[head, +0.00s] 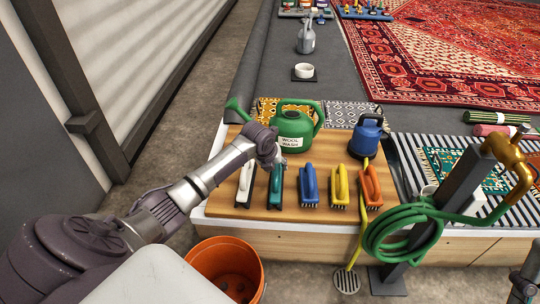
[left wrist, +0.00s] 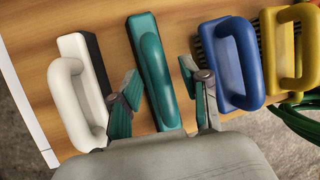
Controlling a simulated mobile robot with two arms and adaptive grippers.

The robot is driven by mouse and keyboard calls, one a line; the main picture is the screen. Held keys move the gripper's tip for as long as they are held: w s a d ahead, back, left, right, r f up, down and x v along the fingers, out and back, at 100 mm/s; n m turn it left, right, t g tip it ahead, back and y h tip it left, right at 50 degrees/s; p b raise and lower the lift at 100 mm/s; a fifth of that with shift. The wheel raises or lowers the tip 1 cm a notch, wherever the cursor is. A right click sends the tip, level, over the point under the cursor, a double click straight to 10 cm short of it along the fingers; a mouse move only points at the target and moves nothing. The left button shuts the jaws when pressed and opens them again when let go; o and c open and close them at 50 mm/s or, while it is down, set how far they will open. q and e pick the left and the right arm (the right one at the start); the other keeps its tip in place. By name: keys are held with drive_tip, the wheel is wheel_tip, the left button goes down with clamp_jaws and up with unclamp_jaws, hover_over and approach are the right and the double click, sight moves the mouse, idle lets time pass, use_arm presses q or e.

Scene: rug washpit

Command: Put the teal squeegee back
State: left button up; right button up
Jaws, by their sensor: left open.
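The teal squeegee (head: 275,186) lies on the wooden board, second from the left in a row of handled tools. In the left wrist view the teal squeegee (left wrist: 152,65) shows its long raised handle. My left gripper (head: 275,162) is open at its far end in the head view. In the left wrist view the fingers of my left gripper (left wrist: 160,88) stand apart, one on each side of the handle, with nothing held. Part of my right arm shows at the lower right edge of the head view; its jaws cannot be made out.
A white tool (head: 244,184) and a blue brush (head: 309,186) flank the squeegee closely. Yellow (head: 340,187) and orange (head: 371,187) tools follow. A green watering can (head: 293,126) stands behind. A green hose (head: 398,236) hangs at right. An orange bucket (head: 226,268) stands below the front edge.

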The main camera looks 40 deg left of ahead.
use_arm(q)
drive_tip(key=p+v, duration=0.4)
drive_tip(key=v, duration=0.6)
drive_tip(key=s+d+n+t+h, duration=0.25)
drive_tip(key=d+n, duration=0.25)
drive_tip(key=d, duration=0.5)
drive_tip(key=s+d+n+t+h, duration=0.1)
drive_tip(key=s+d+n+t, duration=0.15)
drive_tip(key=d+n, duration=0.45)
drive_tip(key=s+d+r+n+t, duration=0.3)
drive_tip(key=s+r+n, duration=0.2)
drive_tip(key=r+n, duration=0.2)
drive_tip(key=s+d+r+n+t, duration=0.3)
drive_tip(key=s+r+n, duration=0.1)
drive_tip(key=r+n, duration=0.3)
drive_tip(key=shift+s+d+r+n+t, duration=0.3)
drive_tip(key=shift+s+r, duration=0.05)
drive_tip(key=shift+r, duration=0.25)
use_arm(e)
drive_tip(key=w+f+g+h, duration=0.2)
drive_tip(key=w+f+g, duration=0.1)
drive_tip(key=f+g, duration=0.2)
drive_tip(key=w+f+g+h, duration=0.2)
drive_tip(key=w+f+g, duration=0.2)
drive_tip(key=f, duration=0.6)
drive_tip(key=shift+w+d+g, duration=0.15)
drive_tip(key=shift+g, duration=1.05)
use_arm(q)
drive_tip(key=shift+h, duration=0.25)
